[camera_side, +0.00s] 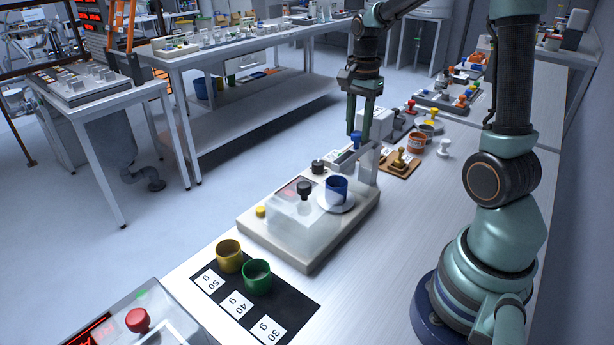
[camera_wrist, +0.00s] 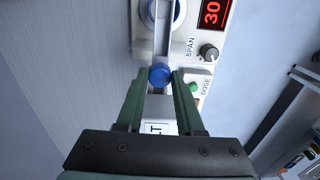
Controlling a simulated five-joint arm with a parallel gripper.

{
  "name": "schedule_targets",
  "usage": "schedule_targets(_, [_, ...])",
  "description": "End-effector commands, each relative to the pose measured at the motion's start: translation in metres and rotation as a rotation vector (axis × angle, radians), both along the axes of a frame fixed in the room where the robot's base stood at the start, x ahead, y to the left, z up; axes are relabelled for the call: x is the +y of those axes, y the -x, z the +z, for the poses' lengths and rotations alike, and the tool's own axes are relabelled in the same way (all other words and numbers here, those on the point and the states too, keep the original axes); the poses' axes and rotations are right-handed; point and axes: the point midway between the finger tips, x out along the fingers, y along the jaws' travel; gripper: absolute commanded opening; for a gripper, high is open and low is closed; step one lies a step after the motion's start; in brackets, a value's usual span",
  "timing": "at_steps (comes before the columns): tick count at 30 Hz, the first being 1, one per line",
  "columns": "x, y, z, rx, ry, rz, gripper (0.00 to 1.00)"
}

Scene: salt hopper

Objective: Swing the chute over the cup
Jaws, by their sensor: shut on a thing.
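The grey chute (camera_side: 347,160) is a narrow trough on the white salt hopper post (camera_side: 368,163). A blue knob (camera_wrist: 160,75) stands on the chute. My gripper (camera_wrist: 161,80) is shut on this knob, one finger on each side. The side view shows my gripper (camera_side: 357,134) above the chute. The blue cup (camera_side: 336,190) stands upright on a white round pan (camera_side: 349,203) on the scale. In the wrist view the chute (camera_wrist: 163,45) reaches up the picture and overlaps the cup (camera_wrist: 178,14). The exact position of its outlet over the cup is hard to tell.
The scale body (camera_side: 300,228) carries a black knob, a yellow button and a display reading 30 (camera_wrist: 212,12). A yellow cup (camera_side: 229,257) and a green cup (camera_side: 257,277) stand on a black mat in front. A stamp on a brown block (camera_side: 400,162) lies to the right.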

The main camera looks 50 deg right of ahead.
Motion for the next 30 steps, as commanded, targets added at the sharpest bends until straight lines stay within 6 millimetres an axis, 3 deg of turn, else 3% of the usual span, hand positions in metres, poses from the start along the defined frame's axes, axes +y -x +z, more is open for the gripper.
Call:
schedule_targets(8, [-0.002, -0.003, 0.002, -0.011, 0.006, -0.002, 0.0])
schedule_targets(9, [-0.002, -0.003, 0.002, -0.012, 0.006, -0.001, 0.44])
schedule_targets(11, [-0.001, -0.003, 0.002, -0.012, 0.006, -0.001, 0.67])
schedule_targets(23, [-0.001, -0.002, 0.005, -0.006, 0.003, 0.0, 0.67])
schedule_targets(30, [-0.001, -0.002, 0.043, -0.011, 0.005, 0.0, 0.67])
